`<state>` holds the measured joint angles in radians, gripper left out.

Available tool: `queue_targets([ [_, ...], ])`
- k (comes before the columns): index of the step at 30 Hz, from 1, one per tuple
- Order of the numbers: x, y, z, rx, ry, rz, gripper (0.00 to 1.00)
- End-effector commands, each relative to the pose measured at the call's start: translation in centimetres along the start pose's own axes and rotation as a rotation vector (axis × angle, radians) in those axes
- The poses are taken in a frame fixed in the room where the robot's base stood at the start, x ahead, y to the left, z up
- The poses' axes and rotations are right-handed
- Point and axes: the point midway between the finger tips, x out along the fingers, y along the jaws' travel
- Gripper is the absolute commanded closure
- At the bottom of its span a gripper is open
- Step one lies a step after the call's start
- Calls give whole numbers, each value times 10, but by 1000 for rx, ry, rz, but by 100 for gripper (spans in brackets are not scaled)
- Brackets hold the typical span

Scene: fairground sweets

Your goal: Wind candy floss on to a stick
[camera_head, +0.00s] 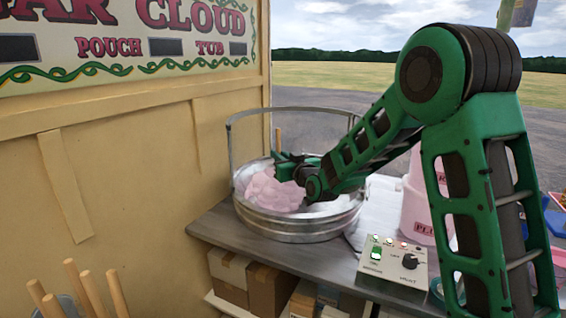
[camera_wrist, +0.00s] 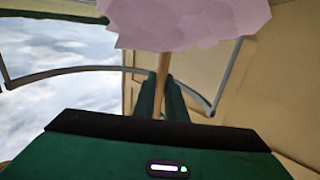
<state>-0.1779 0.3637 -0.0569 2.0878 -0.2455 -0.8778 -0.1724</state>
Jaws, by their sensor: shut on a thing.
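My gripper (camera_head: 291,166) is over the round metal floss bowl (camera_head: 295,232), near its far side. In the wrist view my gripper (camera_wrist: 168,90) is shut on a wooden stick (camera_wrist: 163,72). A large pink mass of candy floss (camera_wrist: 185,22) sits on the stick beyond the fingers, cut off by the frame's top edge. In the head view the pink candy floss (camera_head: 270,190) is in the bowl's left part, below and left of the gripper.
A curved metal rail (camera_head: 230,150) rises around the bowl's back. A control box (camera_head: 393,262) with lit lamps and a dial stands at the counter's front edge. Several spare sticks (camera_head: 90,290) stand at lower left. A pink tub (camera_head: 415,210) is behind my arm. The stall wall (camera_head: 130,180) is close on the left.

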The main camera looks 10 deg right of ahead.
Motion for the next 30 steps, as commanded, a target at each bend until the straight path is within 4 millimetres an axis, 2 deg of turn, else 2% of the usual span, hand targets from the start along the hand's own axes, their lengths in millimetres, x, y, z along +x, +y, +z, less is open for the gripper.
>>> queue_targets([
  [1, 0, 0, -8, -1, 3, 0, 100],
  [18, 0, 0, -64, 0, 2, -1, 100],
  [30, 0, 0, -70, 0, 0, -1, 100],
])
